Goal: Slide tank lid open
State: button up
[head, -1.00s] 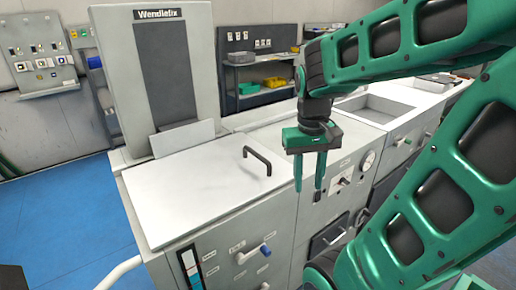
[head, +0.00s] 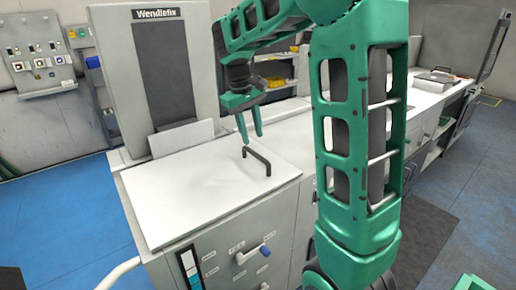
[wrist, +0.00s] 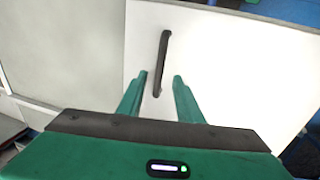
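The tank lid (head: 200,185) is a flat white panel on top of the grey machine, and it lies closed over the top. Its dark handle (head: 258,159) is a raised bar near the lid's right edge. My gripper (head: 250,136) is just above and behind the handle in the head view, with its two green fingers apart. In the wrist view the handle (wrist: 163,62) shows ahead of my gripper (wrist: 161,76), its near end between the lines of the two fingers. The fingers do not appear to touch it. The lid (wrist: 225,70) fills the middle and right there.
A tall grey Wendlefix unit (head: 165,75) stands at the lid's back edge. A worktop (head: 425,96) continues to the right, with shelves (head: 280,75) behind. Blue floor is clear at left.

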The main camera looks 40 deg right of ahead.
aim_at(256, 154)
jog(key=f, duration=0.3)
jog(key=d+f, duration=0.1)
jog(key=f, duration=0.2)
jog(key=shift+d+f, duration=0.15)
jog(key=shift+f, duration=0.25)
jog(key=shift+c, duration=0.4)
